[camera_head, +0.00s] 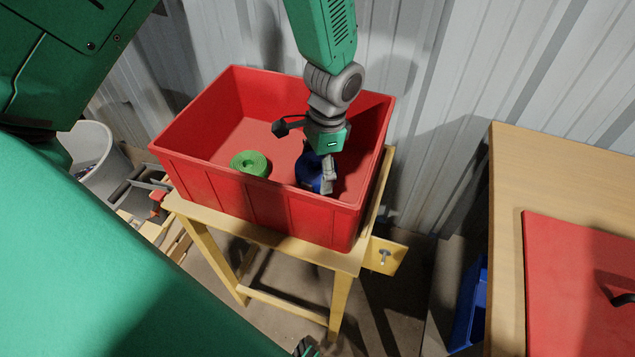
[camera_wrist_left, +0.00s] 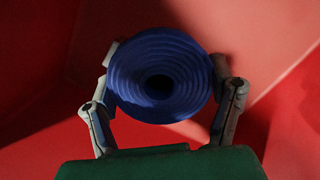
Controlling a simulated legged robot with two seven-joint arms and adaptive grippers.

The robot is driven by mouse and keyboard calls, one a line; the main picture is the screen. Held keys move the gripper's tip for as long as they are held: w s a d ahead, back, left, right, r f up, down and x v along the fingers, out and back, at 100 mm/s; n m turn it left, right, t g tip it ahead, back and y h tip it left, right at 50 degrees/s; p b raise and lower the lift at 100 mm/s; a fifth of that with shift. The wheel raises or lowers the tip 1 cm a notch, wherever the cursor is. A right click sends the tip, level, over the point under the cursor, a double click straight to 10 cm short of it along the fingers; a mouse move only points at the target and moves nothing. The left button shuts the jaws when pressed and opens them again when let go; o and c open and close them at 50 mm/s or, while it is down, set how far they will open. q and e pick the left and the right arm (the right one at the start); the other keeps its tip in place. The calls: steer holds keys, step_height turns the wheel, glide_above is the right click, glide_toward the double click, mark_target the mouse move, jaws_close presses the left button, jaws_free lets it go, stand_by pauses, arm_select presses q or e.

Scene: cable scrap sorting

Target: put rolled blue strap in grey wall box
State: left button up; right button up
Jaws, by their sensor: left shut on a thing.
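The rolled blue strap (camera_head: 307,171) is inside the red crate (camera_head: 285,213), near its right end. My left gripper (camera_head: 322,176) reaches down into the crate and is shut on the strap. In the left wrist view, the blue roll (camera_wrist_left: 160,78) sits between the two grey fingers, with its coiled face and dark centre hole toward the camera. In the head view, the gripper partly hides the strap. I cannot tell whether the strap touches the crate floor. I see no grey wall box in these frames. My right gripper is not clearly seen.
A rolled green strap (camera_head: 250,163) lies left of the blue one in the crate. The crate's walls surround my gripper. A wooden stand (camera_head: 340,300) bears the crate. A wooden table (camera_head: 508,215) with a red panel is at right, a blue bin (camera_head: 469,305) below it.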

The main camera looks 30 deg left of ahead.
arm_select(q)
step_height(320, 180, down, 4)
steer(key=shift+s+a+r, duration=0.1)
steer(key=shift+f+p, duration=0.3)
steer(key=shift+f, duration=0.05)
steer(key=shift+d, duration=0.25)
steer(key=shift+f, duration=0.2)
steer(key=o, duration=1.3)
steer(key=shift+a, duration=0.15)
